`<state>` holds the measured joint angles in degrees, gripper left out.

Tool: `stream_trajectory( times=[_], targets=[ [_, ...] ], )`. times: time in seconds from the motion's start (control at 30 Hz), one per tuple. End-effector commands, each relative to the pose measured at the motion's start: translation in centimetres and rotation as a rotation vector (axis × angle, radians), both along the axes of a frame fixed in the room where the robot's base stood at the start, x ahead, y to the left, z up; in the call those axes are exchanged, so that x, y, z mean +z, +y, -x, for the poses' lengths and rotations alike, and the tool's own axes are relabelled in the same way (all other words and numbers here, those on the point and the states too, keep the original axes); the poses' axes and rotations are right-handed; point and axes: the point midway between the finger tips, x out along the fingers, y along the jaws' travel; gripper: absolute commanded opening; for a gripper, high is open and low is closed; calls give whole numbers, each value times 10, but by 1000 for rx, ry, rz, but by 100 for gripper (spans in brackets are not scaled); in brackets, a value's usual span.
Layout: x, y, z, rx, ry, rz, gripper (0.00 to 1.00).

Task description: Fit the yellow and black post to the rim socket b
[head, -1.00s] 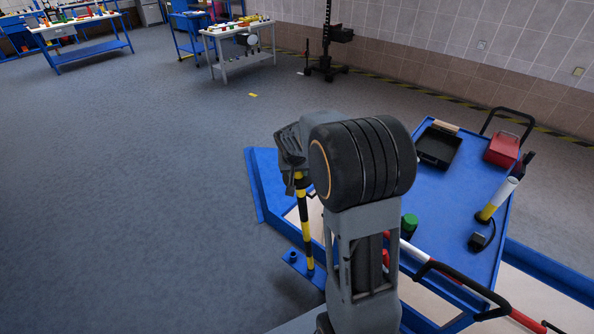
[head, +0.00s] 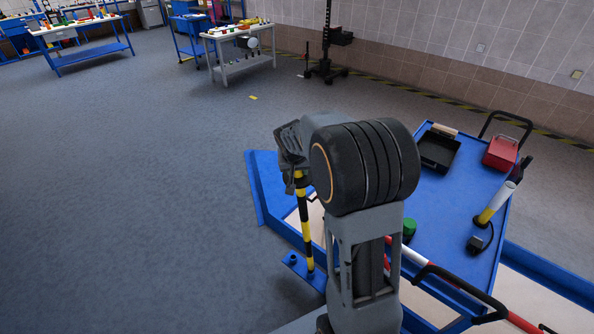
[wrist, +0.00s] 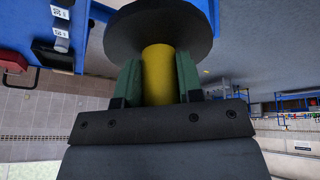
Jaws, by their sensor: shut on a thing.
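The yellow and black post (head: 306,222) hangs close to upright below my gripper (head: 300,178) in the head view. In the wrist view, my gripper's green pads are shut on a yellow part of the post (wrist: 159,75), with a wide dark disc beyond it. The post's lower end is at a small blue plate (head: 296,262) on the near corner of the blue frame. A short round blue piece stands on this plate just left of the post. I cannot tell whether the post's end is in a socket or just above one, nor which socket is b.
A blue frame rim (head: 262,195) surrounds a pale surface. A blue trolley (head: 455,205) at the right carries a black tray (head: 438,150), a red box (head: 500,153) and a white and yellow cylinder (head: 495,205). A red and white bar crosses at lower right. The floor at left is clear.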

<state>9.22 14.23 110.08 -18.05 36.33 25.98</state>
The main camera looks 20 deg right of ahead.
Motion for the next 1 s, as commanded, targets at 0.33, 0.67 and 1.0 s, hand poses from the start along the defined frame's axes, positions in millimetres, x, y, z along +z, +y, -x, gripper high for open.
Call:
stream_trajectory(
  times=[0.33, 0.67, 1.0],
  targets=[
    [24, 0, -1, 0, -5, 1, 0],
    [39, 0, -1, 1, -4, 1, 0],
    [38, 0, -1, 1, -4, 1, 0]
  ],
)
